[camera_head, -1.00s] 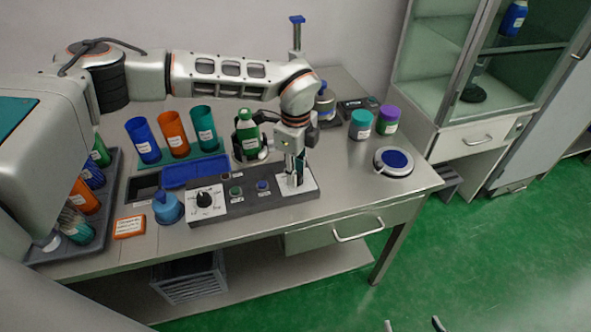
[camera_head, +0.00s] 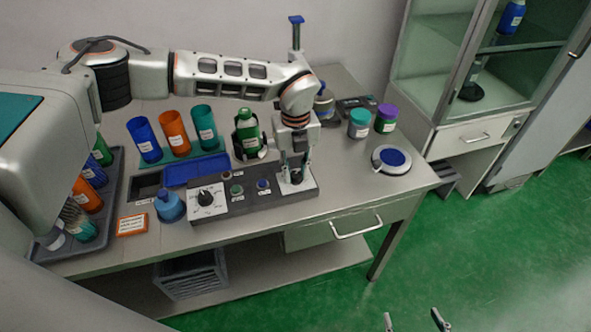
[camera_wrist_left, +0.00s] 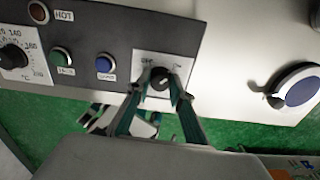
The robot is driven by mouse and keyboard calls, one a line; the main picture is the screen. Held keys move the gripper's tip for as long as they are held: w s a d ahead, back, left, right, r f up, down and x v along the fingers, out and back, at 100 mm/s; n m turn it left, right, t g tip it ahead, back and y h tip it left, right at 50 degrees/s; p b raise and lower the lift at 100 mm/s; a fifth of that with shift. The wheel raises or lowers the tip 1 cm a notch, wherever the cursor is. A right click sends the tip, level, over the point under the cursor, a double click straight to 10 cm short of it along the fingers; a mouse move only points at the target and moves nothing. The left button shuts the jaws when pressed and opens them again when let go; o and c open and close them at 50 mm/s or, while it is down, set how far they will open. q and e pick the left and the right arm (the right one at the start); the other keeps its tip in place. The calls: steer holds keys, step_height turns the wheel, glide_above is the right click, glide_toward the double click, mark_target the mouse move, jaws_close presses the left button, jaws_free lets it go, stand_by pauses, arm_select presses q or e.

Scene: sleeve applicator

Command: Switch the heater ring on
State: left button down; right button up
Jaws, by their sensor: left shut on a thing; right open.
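The grey control panel (camera_head: 236,207) lies along the table's front edge. At its right end is a white plate (camera_wrist_left: 146,60) marked OFF and, less legibly, on. A black rotary knob (camera_wrist_left: 160,80) sits on this plate. My left gripper (camera_head: 296,178) points down at the knob and is shut on it, with one finger on each side in the left wrist view (camera_wrist_left: 161,92). The knob's exact pointer direction is hard to tell. My right gripper (camera_head: 413,319) is open and empty over the floor, at the bottom of the head view.
The panel also has a temperature dial (camera_head: 205,197), a green button (camera_head: 236,190) and a blue button (camera_head: 263,185). A green bottle (camera_head: 246,125) stands behind it in a dark holder. A blue squat bottle (camera_head: 169,206) stands left; a round blue-topped device (camera_head: 392,158) lies right.

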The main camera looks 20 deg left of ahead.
mark_target(296, 174)
arm_select(q)
steer(key=shift+m, duration=0.6)
steer(key=c, duration=1.8)
jaws_free()
step_height(296, 174, up, 12)
steer(key=shift+s, duration=0.1)
